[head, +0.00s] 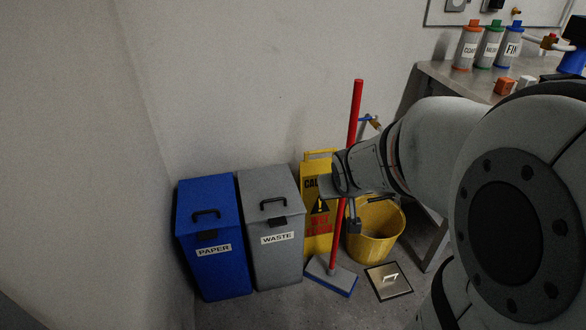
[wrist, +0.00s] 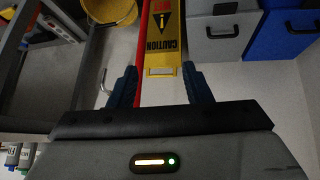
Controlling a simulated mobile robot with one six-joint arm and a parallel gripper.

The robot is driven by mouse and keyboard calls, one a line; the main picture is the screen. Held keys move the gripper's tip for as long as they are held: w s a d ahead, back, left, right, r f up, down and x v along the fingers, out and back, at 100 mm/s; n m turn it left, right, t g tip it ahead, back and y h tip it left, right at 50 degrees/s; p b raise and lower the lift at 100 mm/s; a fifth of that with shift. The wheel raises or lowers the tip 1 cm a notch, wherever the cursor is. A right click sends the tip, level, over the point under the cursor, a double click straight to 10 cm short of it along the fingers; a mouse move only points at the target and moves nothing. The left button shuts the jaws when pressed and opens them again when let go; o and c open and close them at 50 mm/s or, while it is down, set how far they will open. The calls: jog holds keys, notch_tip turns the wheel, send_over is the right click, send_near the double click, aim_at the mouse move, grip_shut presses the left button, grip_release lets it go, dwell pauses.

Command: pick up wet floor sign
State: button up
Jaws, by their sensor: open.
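The yellow wet floor sign (head: 318,232) stands upright against the wall, right of the grey bin, partly hidden by my arm and a red pole. In the wrist view the sign (wrist: 164,38) appears upside down, with its yellow top handle (wrist: 161,71) toward my gripper. My gripper (wrist: 160,80) is open there, with one dark finger on each side of the sign's handle in the picture. I cannot tell whether the handle is between the fingers or beyond them.
A red-handled broom (head: 334,240) leans in front of the sign; its pole also runs close to one finger. A yellow bucket (head: 374,244) stands to the right, a metal dustpan or plate (head: 388,282) before it. Blue (head: 213,250) and grey (head: 271,247) bins stand left. A metal table (head: 440,74) is at right.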

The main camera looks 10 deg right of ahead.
aim_at(356, 120)
jog(key=w+d+r+t+y, duration=0.1)
jog(key=w+d+r+t, duration=0.1)
jog(key=w, duration=0.4)
jog(key=w+d+r+n+t, duration=0.1)
jog(key=w+d+r+t, duration=0.1)
jog(key=w+d+t, duration=0.3)
jog(key=w+d+r+t+y+b, duration=0.1)
jog(key=w+d+r+t, duration=0.1)
jog(key=w, duration=0.7)
jog(key=shift+w+d+r+n+t+y, duration=0.1)
jog(key=shift+d+r+n+t+y, duration=0.25)
jog(key=shift+d+t, duration=0.55)
jog(key=shift+a, duration=0.15)
jog(key=shift+c, duration=0.3)
grip_shut()
jog(key=shift+r, duration=0.15)
